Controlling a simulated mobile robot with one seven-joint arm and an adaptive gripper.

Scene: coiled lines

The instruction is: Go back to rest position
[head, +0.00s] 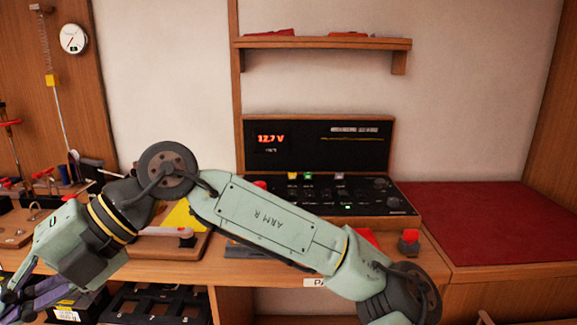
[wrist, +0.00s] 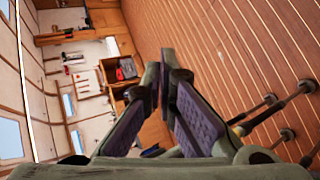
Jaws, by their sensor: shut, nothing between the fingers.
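My gripper (head: 14,305) is at the lower left of the head view, at the end of my pale green arm, partly cut off by the picture edge. In the wrist view my gripper (wrist: 164,72) shows its two fingers with dark purple pads, the tips drawn together and nothing between them. The arm reaches from the lower right across the front of the workbench (head: 262,270) to the left. The fingers are apart from any object in the wrist view, which looks past them to a wooden plank floor (wrist: 230,60).
A black panel with a red readout (head: 318,145) stands on the bench behind my arm. A red knob (head: 409,241) is at the bench's right. A black crate (head: 155,304) sits below the bench. A red cushioned surface (head: 490,220) at right is bare. A wooden shelf (head: 320,43) hangs above.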

